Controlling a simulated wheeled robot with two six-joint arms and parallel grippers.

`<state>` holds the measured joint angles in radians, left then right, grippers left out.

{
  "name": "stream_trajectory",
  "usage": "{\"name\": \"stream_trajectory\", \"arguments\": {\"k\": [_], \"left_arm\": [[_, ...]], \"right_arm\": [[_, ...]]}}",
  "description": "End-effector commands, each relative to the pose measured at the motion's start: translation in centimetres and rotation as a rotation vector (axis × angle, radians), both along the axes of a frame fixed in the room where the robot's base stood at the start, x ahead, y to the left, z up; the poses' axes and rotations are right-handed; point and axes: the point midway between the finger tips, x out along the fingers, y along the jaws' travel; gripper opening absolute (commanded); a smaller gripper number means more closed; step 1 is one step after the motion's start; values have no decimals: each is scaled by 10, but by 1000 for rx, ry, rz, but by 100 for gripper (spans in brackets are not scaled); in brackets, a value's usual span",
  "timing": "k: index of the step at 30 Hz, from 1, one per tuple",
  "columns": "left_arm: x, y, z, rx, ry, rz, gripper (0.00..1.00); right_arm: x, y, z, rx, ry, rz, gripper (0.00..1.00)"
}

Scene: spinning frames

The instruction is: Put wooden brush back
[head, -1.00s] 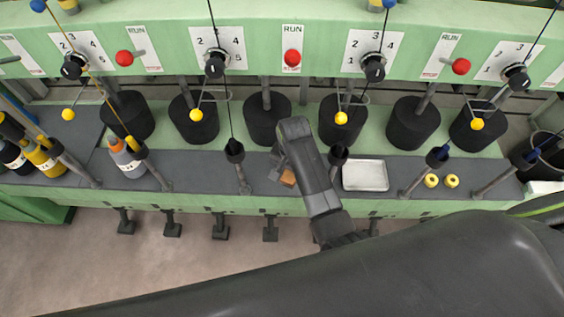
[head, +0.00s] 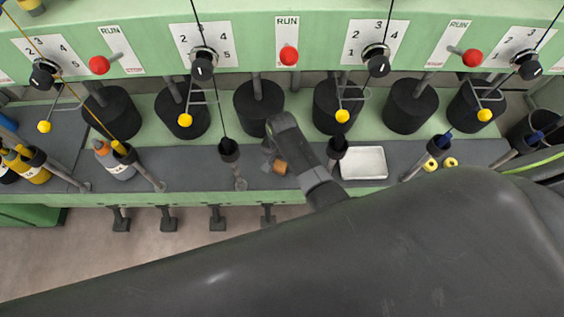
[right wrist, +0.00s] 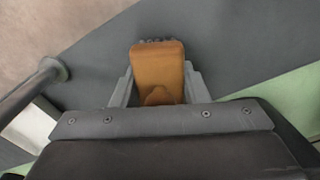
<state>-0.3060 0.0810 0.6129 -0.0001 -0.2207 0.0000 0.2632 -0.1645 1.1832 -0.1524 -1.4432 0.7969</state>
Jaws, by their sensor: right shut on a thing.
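The wooden brush (right wrist: 157,70) is a brown block with dark bristles showing at its far end in the right wrist view. It sits between the two fingers of my right gripper (right wrist: 157,88), which is shut on it. In the head view the brush (head: 280,167) is a small brown patch beside my right gripper (head: 268,157), over the grey shelf (head: 205,175). I cannot tell whether the brush touches the shelf. My left gripper is not in view.
A metal tray (head: 363,163) lies right of my right gripper. Two yellow rings (head: 449,162) lie farther right. Bottles (head: 113,160) stand at the left. Black cylinders (head: 259,106) line the back. Slanted posts (head: 229,152) rise from the shelf. Bare shelf shows left of the gripper.

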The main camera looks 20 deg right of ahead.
Motion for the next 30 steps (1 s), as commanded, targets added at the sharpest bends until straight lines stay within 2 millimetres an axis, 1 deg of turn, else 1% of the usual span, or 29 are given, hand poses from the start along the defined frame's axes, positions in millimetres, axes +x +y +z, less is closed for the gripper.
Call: {"name": "stream_trajectory", "arguments": {"k": [1,3,6,12,16,17,21,30], "left_arm": [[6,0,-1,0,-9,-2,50],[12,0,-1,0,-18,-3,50],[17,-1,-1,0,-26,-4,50],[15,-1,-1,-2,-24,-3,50],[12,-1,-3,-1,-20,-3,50],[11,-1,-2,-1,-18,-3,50],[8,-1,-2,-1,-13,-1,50],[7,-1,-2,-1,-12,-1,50]], "right_arm": [[0,0,-7,-1,1,1,12],[0,0,-12,0,0,0,12],[0,0,-15,0,-1,0,12],[0,0,-14,0,-1,0,12],[0,0,-18,1,-1,0,12],[0,0,-18,1,-1,0,43],[0,0,-17,1,-1,0,61],[0,0,-16,0,-1,0,62]]}}
